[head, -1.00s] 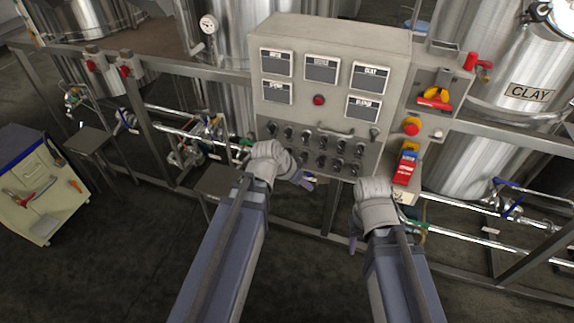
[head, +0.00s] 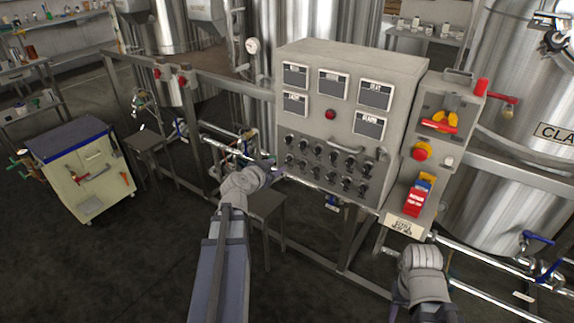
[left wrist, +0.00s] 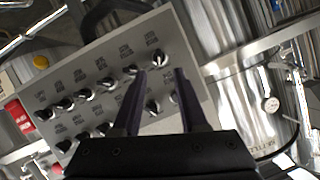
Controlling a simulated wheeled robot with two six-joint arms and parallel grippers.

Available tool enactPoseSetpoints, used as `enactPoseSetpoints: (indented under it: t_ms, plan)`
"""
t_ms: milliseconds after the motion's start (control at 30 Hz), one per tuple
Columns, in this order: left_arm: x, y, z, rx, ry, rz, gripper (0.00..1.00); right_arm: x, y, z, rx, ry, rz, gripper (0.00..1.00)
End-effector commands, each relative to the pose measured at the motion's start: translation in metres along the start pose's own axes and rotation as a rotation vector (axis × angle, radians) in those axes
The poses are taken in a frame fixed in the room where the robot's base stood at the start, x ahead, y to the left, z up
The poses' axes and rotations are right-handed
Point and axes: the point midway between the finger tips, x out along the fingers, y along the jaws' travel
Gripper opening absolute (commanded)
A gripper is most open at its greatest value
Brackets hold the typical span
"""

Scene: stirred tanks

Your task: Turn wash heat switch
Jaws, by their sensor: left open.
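The grey control panel (head: 301,125) carries two rows of dark rotary switches (head: 333,167). Their labels are too small to read, so I cannot tell which is wash heat. My left gripper (head: 270,171) is at the lower left of these rows. In the left wrist view its two dark fingers (left wrist: 160,74) are apart with nothing held. An upper-row end switch (left wrist: 160,60) and a lower-row switch (left wrist: 153,105) show between the fingers; I cannot tell whether they touch. My right gripper (head: 396,297) hangs low right of the panel; its jaws are unclear.
A red emergency button (head: 421,152) and a red-and-blue switch (head: 412,199) are on the box to the right. A metal stool (head: 265,204) stands below my left gripper. Pipes run under the panel. A cabinet (head: 93,177) is at the left, with open floor before it.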

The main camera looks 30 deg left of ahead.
Motion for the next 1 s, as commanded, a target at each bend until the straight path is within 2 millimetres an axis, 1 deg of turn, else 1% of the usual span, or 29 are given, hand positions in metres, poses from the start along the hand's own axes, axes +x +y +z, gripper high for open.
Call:
enactPoseSetpoints:
  t_ms: [167,400,533,633,867,1000]
  plan:
    - [0.018,0.001,0.001,0.002,0.000,0.003,0.42,0.007,-0.001,0.000,0.000,0.000,0.000,0.50]
    - [0.055,0.001,0.002,0.002,0.000,0.004,0.42,0.021,-0.002,-0.001,0.000,0.000,0.000,0.50]
    - [0.071,0.001,0.002,0.001,-0.001,0.003,0.42,0.027,-0.003,-0.002,0.000,0.000,0.000,0.50]
    - [0.077,0.001,0.001,0.001,-0.001,0.003,0.42,0.028,-0.003,-0.002,0.000,0.000,0.000,0.50]
    - [0.076,0.002,0.000,0.000,-0.001,0.003,0.42,0.027,-0.003,-0.002,0.000,0.000,0.000,0.50]
    - [0.076,0.001,0.000,0.000,-0.001,0.003,0.28,0.027,-0.003,-0.002,0.000,0.000,0.000,0.50]
